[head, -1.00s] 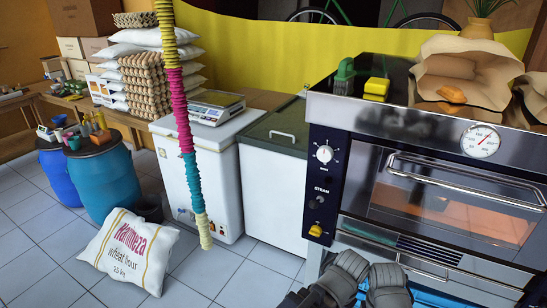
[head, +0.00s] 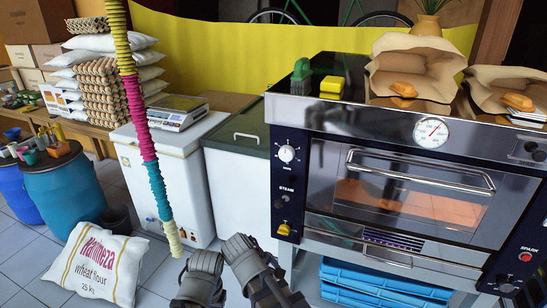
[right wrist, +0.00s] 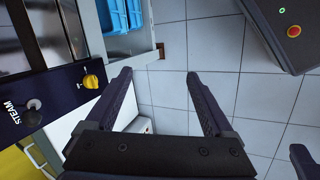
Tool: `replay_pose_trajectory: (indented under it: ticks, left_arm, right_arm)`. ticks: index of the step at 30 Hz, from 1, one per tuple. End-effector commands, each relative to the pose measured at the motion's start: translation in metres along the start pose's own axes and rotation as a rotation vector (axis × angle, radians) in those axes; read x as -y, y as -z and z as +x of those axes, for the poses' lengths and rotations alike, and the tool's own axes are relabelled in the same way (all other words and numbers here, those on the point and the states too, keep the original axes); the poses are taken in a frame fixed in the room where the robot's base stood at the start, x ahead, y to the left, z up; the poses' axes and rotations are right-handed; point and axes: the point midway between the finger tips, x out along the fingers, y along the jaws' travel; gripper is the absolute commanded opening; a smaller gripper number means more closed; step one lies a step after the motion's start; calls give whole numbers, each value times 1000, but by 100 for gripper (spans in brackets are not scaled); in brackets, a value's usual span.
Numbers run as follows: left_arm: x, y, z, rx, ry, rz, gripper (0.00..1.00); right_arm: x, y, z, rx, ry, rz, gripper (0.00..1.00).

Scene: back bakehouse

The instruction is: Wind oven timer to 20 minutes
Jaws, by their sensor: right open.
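The oven (head: 400,190) stands at the right in the head view, with a dark control panel on its left side. The white timer dial (head: 287,154) sits high on this panel, its small pointer too fine to read. My two grey arms show at the bottom edge, left of and below the panel; no fingers can be made out there. In the right wrist view my right gripper (right wrist: 160,95) is open and empty, its dark fingers apart over the floor. The panel's yellow knob (right wrist: 91,81) is left of the fingers. The timer dial is outside that view.
Blue crates (head: 385,285) sit under the oven. Paper bags with loaves (head: 412,70), a brush (head: 301,76) and a yellow block (head: 331,88) lie on top. A chest freezer (head: 165,175) and a flour sack (head: 98,264) are left. A striped hanging cord (head: 145,130) drops before the freezer.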

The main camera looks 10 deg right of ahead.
Motion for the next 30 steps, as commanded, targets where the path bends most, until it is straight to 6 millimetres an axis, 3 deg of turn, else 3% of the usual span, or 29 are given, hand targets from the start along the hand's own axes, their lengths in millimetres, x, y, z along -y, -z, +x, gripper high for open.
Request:
replay_pose_trajectory:
  ticks: [1,6,9,12,15,20,30]
  left_arm:
    - [0,0,-5,0,0,0,0]
    - [1,-1,-12,0,0,0,0]
    - [2,-1,-16,0,0,0,0]
    - [2,-1,-18,0,0,0,0]
    - [2,-1,-20,0,0,0,0]
    - [2,-1,-22,0,0,0,0]
    - [2,-1,-22,0,0,0,0]
  right_arm:
    - [-36,12,-3,7,-114,-132,94]
    - [-147,41,-32,165,-520,-680,96]
    - [-197,59,-58,335,-702,-979,96]
    - [-231,76,-85,521,-829,-1228,96]
    - [-253,89,-106,688,-906,-1411,96]
    - [-268,102,-125,861,-958,-1574,96]
    - [-282,107,-125,909,-965,-1614,96]
